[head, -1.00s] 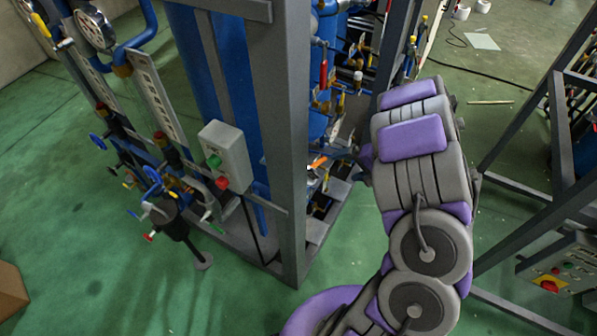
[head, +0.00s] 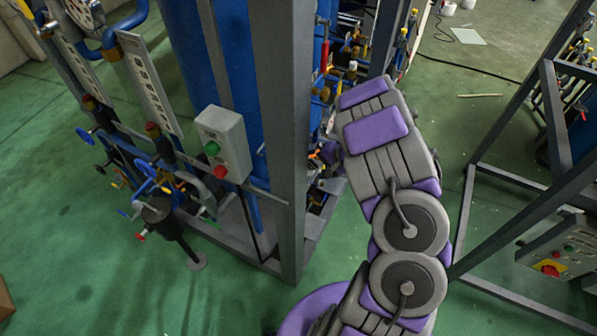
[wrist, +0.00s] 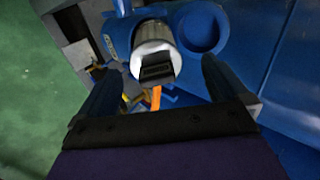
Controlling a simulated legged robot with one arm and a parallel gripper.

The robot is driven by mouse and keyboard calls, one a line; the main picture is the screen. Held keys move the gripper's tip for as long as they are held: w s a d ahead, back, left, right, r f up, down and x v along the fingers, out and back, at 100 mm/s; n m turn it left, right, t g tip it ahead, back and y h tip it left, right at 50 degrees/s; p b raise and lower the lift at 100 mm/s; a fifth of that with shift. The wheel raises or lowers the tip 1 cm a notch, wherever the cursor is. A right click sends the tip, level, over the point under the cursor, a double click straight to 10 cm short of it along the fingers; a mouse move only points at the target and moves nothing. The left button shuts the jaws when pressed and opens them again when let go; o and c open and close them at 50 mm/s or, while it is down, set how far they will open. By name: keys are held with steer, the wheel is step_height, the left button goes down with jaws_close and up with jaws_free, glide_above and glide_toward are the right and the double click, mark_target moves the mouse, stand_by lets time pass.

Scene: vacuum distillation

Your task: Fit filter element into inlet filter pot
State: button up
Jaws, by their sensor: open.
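In the wrist view a white cylinder with a dark, slotted block at its near end (wrist: 155,62) sits against a blue body (wrist: 121,34). It may be the filter element; I cannot tell for sure. Next to it is a round blue opening with a rim (wrist: 201,29), possibly the inlet filter pot. My gripper (wrist: 158,74) is open, with its two dark fingers spread on either side of the white cylinder. It does not look closed on anything. In the head view the fingers are hidden behind the grey post.
A grey frame post (head: 281,140) stands just left of my arm. A control box with green and red buttons (head: 222,143) is on its left side. A second dark frame (head: 555,115) stands at the right. Green floor (head: 497,130) is open between them. An orange part (wrist: 155,97) shows below the cylinder.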

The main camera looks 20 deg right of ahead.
mark_target(318, 165)
steer(key=shift+w+f+b, duration=0.2)
steer(key=shift+f+b, duration=0.15)
steer(key=shift+f, duration=0.1)
steer(key=f, duration=0.1)
steer(key=w+f+b, duration=0.1)
steer(key=f+b, duration=0.1)
steer(key=shift+w+d, duration=0.1)
steer(key=shift+w, duration=0.2)
steer(key=shift+w+f, duration=0.2)
steer(key=shift+f, duration=0.05)
steer(key=shift+a+r, duration=0.15)
steer(key=shift+a, duration=0.85)
steer(key=shift+c, duration=1)
steer(key=shift+d, duration=0.6)
steer(key=c, duration=0.6)
steer(key=shift+a, duration=0.2)
steer(key=c, duration=0.5)
